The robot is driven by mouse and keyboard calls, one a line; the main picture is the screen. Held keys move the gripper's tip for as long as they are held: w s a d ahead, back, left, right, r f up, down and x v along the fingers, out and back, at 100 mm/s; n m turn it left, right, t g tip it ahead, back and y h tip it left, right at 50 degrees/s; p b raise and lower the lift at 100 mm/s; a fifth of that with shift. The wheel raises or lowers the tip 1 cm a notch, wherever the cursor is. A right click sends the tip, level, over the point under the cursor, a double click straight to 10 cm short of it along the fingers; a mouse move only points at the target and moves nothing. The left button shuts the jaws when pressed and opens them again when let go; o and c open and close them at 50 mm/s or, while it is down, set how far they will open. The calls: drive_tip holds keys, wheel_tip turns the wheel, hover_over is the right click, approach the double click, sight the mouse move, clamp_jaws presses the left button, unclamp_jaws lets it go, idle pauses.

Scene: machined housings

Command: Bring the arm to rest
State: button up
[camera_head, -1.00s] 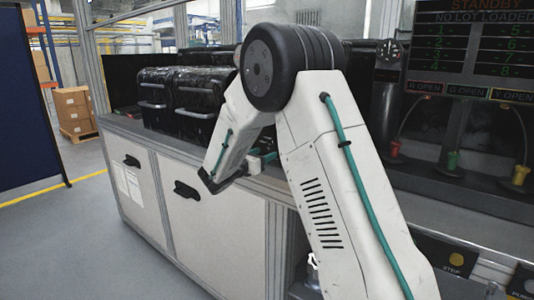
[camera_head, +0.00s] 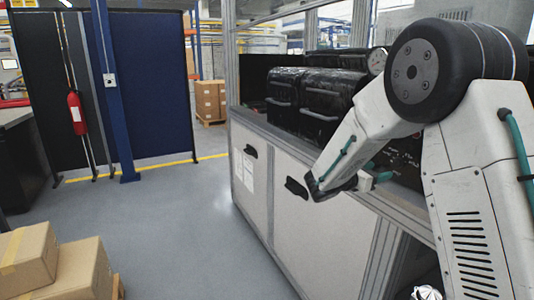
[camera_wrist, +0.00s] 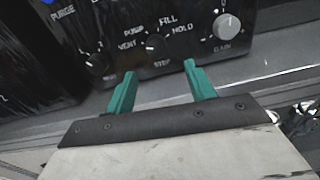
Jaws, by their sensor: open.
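My arm is raised and bent at the right of the head view, its forearm sloping down to the left from the dark round elbow. My gripper (camera_wrist: 160,72) is open, with two teal fingers apart and nothing between them in the wrist view. In the head view its teal tip (camera_head: 383,177) shows small beside the cabinet edge, partly hidden by the wrist. In the wrist view the fingers point toward a black control panel (camera_wrist: 185,22) with several knobs. I cannot tell whether they touch anything.
Black cases (camera_head: 326,98) stand on the grey cabinet (camera_head: 322,222) behind my forearm. Cardboard boxes (camera_head: 78,272) are at the lower left. A blue partition (camera_head: 150,88) and a fire extinguisher (camera_head: 76,112) stand farther back. The grey floor (camera_head: 185,225) between is clear.

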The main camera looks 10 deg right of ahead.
drive_tip(key=s+a+f+m+g+y, duration=0.1)
drive_tip(key=s+m+g+y, duration=0.4)
drive_tip(key=s, duration=0.6)
drive_tip(key=s+a+f+m+g+y, duration=0.1)
drive_tip(key=s+f+m+g+y, duration=0.15)
drive_tip(key=s+m, duration=0.65)
drive_tip(key=s+a+r+m+t+y, duration=0.1)
drive_tip(key=s+a+r+m+y, duration=0.1)
drive_tip(key=s, duration=0.5)
drive_tip(key=s+a+r+m+t+y, duration=0.1)
drive_tip(key=s+a+r+m+y, duration=0.1)
drive_tip(key=s+a+y, duration=0.2)
drive_tip(key=s+a+r+m+t+y, duration=0.1)
drive_tip(key=s+a+r+m+y, duration=0.1)
drive_tip(key=s+a, duration=0.4)
drive_tip(key=shift+s+a+m+y, duration=0.3)
drive_tip(key=shift+s+m+y, duration=0.35)
drive_tip(key=shift+s, duration=2.05)
